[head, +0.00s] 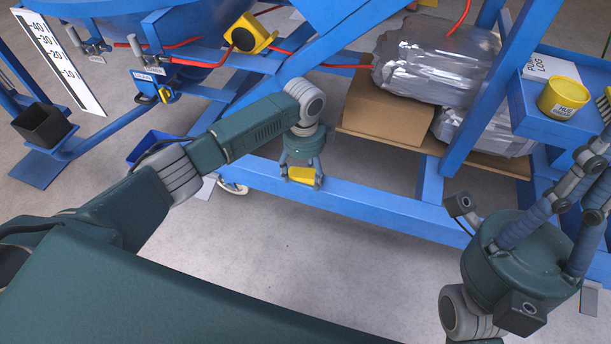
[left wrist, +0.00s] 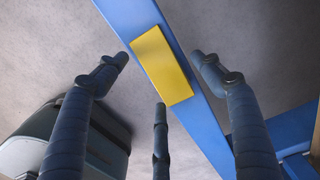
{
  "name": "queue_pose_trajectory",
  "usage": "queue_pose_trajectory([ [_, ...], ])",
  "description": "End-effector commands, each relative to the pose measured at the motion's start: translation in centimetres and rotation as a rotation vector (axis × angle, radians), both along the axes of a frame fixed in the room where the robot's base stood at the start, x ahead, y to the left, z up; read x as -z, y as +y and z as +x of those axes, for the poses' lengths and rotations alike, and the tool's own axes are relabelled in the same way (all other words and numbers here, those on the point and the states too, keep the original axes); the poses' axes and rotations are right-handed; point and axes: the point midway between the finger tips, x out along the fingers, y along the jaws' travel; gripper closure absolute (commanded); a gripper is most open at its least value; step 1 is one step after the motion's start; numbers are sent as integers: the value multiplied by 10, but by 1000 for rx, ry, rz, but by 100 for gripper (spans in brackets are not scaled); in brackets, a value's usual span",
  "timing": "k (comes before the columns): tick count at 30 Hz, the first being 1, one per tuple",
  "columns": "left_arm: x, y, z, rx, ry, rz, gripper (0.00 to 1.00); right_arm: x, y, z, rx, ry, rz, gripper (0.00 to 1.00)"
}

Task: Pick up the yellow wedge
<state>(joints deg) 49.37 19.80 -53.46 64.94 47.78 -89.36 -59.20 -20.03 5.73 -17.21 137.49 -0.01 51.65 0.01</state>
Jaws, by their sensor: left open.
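The yellow wedge (head: 302,174) lies on a blue frame beam (head: 370,199) low on the mixer stand. In the left wrist view the wedge (left wrist: 163,66) shows as a slanted yellow block on the beam. My left gripper (head: 301,180) is above it, pointing down, with its three fingers spread. In the left wrist view, fingers stand to the left and right of the wedge and one below it. Whether any finger touches the wedge I cannot tell. My right gripper (head: 585,165) is at the right edge, partly cut off, its fingers pointing up.
A cardboard box (head: 386,112) and wrapped silver bags (head: 436,60) sit on a low shelf behind the beam. A yellow cup (head: 563,98) stands on a blue tray (head: 545,122) near my right gripper. A caster wheel (head: 233,187) is left of the wedge. The floor in front is clear.

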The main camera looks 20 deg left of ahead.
Motion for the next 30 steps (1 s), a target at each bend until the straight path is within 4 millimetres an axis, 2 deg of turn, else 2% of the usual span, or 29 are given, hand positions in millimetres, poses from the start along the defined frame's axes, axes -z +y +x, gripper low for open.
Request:
queue_pose_trajectory([
  [1, 0, 0, 0, 0, 0, 0, 32, 0, 0, 0, 0, 0, 0, 100],
  [2, 0, 0, 0, 0, 0, 0, 36, 0, 0, 0, 0, 1, 0, 100],
  [6, 0, 0, 0, 0, 0, 0, 64, 0, 0, 0, 0, 1, 0, 100],
  [8, 0, 0, 0, 0, 0, 0, 76, 0, 0, 0, 0, 1, 0, 100],
  [9, 0, 0, 0, 0, 0, 0, 79, 0, 0, 0, 0, 1, 0, 100],
  [22, -5, 0, 0, 0, 0, 0, 79, -3, 0, 0, 0, 2, -1, 100],
  [30, -37, 0, 0, 0, 0, -1, 79, -19, 0, 0, 0, 0, 0, 100],
])
